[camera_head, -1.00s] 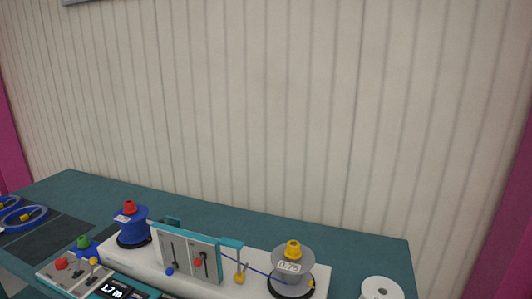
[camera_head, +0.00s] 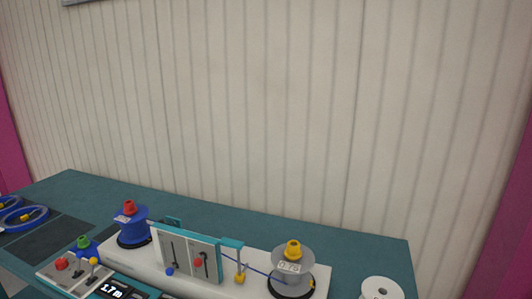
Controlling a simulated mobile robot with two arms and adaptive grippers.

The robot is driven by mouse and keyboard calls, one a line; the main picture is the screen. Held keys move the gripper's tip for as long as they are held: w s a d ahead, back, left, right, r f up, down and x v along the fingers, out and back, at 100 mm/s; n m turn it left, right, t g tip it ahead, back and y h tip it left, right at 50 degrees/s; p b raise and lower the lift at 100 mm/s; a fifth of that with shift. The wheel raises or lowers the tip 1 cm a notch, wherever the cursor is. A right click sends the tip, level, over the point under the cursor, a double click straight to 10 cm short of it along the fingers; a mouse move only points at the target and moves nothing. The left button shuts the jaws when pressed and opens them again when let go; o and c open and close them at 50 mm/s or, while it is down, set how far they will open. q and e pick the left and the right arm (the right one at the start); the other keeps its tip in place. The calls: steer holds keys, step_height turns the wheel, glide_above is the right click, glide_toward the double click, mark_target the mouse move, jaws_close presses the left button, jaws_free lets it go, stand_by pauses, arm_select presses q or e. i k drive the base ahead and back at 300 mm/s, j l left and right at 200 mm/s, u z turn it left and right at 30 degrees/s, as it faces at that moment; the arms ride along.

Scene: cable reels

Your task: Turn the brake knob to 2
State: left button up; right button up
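A cable winding machine (camera_head: 138,271) stands on the teal table. It has a blue reel (camera_head: 133,228) with a red cap on its left and a grey reel (camera_head: 292,268) with a yellow cap on its right. Between them an upright panel (camera_head: 186,251) carries two slots with a blue and a red knob. A control box (camera_head: 52,271) at the front left has a red button (camera_head: 62,264), small levers and a display reading 1.7 m. A green knob (camera_head: 83,241) sits behind it. I cannot tell which is the brake knob; no 2 marking is readable. Neither gripper is in view.
Blue cable coils (camera_head: 24,218) lie at the table's left end near a dark mat (camera_head: 48,240). A white empty spool (camera_head: 381,288) stands at the right front. The table (camera_head: 235,218) behind the machine is clear, with a ribbed wall beyond.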

mark_target(62, 264)
steer(key=j+u, duration=0.1)
steer(key=u, duration=0.35)
steer(key=i+u, duration=0.1)
steer(key=u, duration=0.8)
steer(key=i+j, duration=0.05)
